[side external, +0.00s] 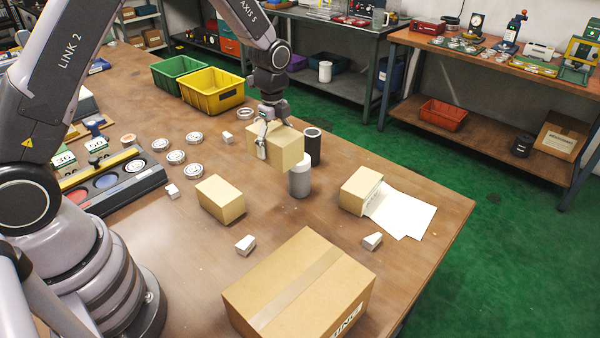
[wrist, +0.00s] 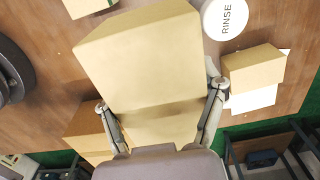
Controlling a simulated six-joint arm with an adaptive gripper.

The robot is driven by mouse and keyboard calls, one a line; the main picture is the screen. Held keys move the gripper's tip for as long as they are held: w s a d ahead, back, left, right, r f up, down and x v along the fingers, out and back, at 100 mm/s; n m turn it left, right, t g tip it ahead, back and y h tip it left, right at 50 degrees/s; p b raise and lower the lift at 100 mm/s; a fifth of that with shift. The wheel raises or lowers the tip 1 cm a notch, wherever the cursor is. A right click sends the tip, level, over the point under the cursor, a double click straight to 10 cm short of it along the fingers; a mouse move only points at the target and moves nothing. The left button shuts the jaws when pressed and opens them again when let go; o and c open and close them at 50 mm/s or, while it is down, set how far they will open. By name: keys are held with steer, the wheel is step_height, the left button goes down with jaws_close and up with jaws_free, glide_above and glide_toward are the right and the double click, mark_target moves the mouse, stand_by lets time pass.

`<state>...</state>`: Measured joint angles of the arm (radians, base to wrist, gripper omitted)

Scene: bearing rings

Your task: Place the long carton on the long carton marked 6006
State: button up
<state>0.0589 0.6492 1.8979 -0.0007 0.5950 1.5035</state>
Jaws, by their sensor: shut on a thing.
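My gripper (side external: 267,140) is shut on a long tan carton (side external: 282,143), which it holds above the table behind a grey cylinder. In the wrist view this held carton (wrist: 145,65) fills the middle, between the two fingers. A second tan carton (side external: 220,198) lies on the table, in front and to the left. A third carton (side external: 358,188) lies to the right beside white paper, and it also shows in the wrist view (wrist: 253,68). Its end face seems to carry faint print, but I cannot read 6006 on any carton.
The grey cylinder (side external: 300,182) has a white top reading RINSE (wrist: 225,18). A black cylinder (side external: 312,147) stands close to the held carton's right. A big box (side external: 298,285) occupies the front. Bearing rings (side external: 176,157) and small white blocks (side external: 245,245) lie around; bins (side external: 211,91) stand behind.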

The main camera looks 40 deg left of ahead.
steer(key=d+r, duration=0.3)
steer(key=d, duration=0.6)
glide_above(356, 187)
steer(key=f, duration=0.8)
steer(key=shift+s+a+f, duration=0.1)
steer(key=shift+s+f, duration=0.25)
steer(key=shift+s, duration=0.05)
steer(key=shift+w+f, duration=0.45)
steer(key=shift+f, duration=1.6)
steer(key=shift+f, duration=0.2)
steer(key=o, duration=1.2)
